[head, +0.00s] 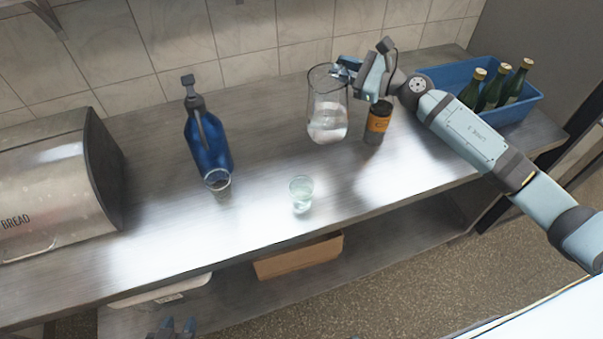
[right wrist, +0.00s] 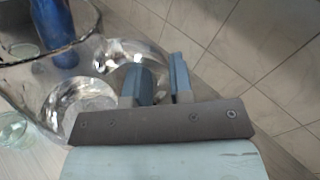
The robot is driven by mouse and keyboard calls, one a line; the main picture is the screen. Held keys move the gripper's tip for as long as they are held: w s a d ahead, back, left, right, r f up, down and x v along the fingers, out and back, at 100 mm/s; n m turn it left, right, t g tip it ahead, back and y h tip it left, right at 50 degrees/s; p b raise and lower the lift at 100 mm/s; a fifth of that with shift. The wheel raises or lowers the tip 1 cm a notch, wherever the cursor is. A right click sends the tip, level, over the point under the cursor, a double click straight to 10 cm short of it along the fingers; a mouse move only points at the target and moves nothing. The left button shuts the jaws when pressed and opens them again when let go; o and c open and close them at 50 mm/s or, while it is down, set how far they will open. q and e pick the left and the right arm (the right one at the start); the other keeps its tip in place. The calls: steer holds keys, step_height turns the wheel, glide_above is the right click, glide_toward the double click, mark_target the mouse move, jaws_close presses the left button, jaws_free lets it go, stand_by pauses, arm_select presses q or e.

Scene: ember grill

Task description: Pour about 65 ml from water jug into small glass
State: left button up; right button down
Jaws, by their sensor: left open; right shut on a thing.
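The water jug (head: 327,118) is clear glass with water in its lower part, upright towards the back of the steel counter. My right gripper (head: 343,72) is shut on the jug near its upper right side. In the right wrist view the jug (right wrist: 50,85) fills the left, with the gripper's fingers (right wrist: 162,82) at its side. The small glass (head: 301,194) stands on the counter in front of the jug, apart from it, and seems to hold some clear liquid. My left gripper (head: 172,328) shows at the bottom edge, open and empty, below the counter.
A blue bottle (head: 208,140) stands left of the jug, with another small glass (head: 217,180) at its foot. A dark jar with an orange label (head: 378,122) is close right of the jug. A blue crate (head: 435,76) holds green bottles. A bread box (head: 60,180) is at left.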

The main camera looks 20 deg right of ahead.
arm_select(q)
steer(key=shift+w+r+p, duration=0.1)
steer(key=shift+r+p, duration=0.6)
steer(key=shift+r, duration=0.6)
arm_select(e)
steer(key=shift+w+d+r+m, duration=0.15)
steer(key=shift+r+m, duration=0.15)
steer(key=shift+r, duration=0.2)
steer(key=shift+w+d+r+m, duration=0.1)
steer(key=shift+r+m, duration=0.2)
steer(key=shift+r, duration=0.15)
arm_select(q)
steer(key=shift+f, duration=0.1)
arm_select(e)
steer(key=shift+r, duration=0.1)
